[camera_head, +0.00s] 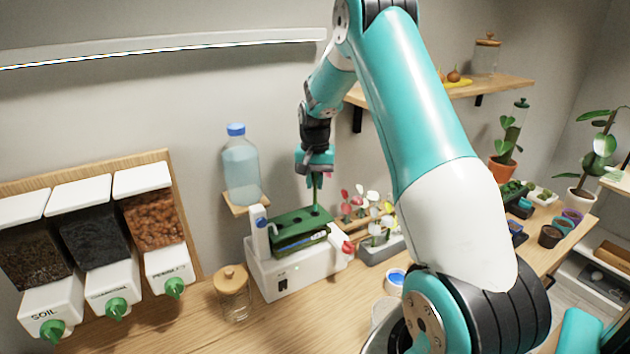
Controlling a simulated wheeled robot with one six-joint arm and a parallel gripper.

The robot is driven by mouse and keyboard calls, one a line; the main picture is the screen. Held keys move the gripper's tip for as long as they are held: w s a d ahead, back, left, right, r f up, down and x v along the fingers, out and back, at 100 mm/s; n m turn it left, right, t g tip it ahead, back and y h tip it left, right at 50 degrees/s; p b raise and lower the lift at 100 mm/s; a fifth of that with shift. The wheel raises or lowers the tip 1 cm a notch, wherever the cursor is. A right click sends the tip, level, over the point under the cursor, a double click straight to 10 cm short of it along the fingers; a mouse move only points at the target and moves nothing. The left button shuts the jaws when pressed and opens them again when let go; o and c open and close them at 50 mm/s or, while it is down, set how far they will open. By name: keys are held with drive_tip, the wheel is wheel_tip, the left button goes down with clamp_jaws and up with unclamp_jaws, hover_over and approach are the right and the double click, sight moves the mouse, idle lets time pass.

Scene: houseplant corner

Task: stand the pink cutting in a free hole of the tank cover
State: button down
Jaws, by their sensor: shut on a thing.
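My gripper (315,172) is above the far right part of the green tank cover (290,224), pointing down. It is shut on a cutting (316,190), of which a thin green stem shows below the fingers. The gripper hides the cutting's upper part, so its colour cannot be told. I cannot tell whether the stem's lower end is in a hole or just above the cover. Dark holes show in the cover, which sits on a white tank unit (280,277).
Red, pink and white cuttings (362,203) stand right of the tank. A blue-capped bottle (240,170) stands behind it on a small shelf. A lidded jar (232,293) is at front left. Dispensers (95,240) hang left. Potted plants (503,165) stand far right. The front counter (275,325) is clear.

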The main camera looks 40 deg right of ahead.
sight(315, 196)
drive_tip(key=shift+f+b, duration=1.55)
drive_tip(key=shift+f, duration=0.9)
drive_tip(key=c, duration=0.6)
unclamp_jaws()
drive_tip(key=shift+r+p, duration=2.6)
drive_tip(key=shift+r, duration=1)
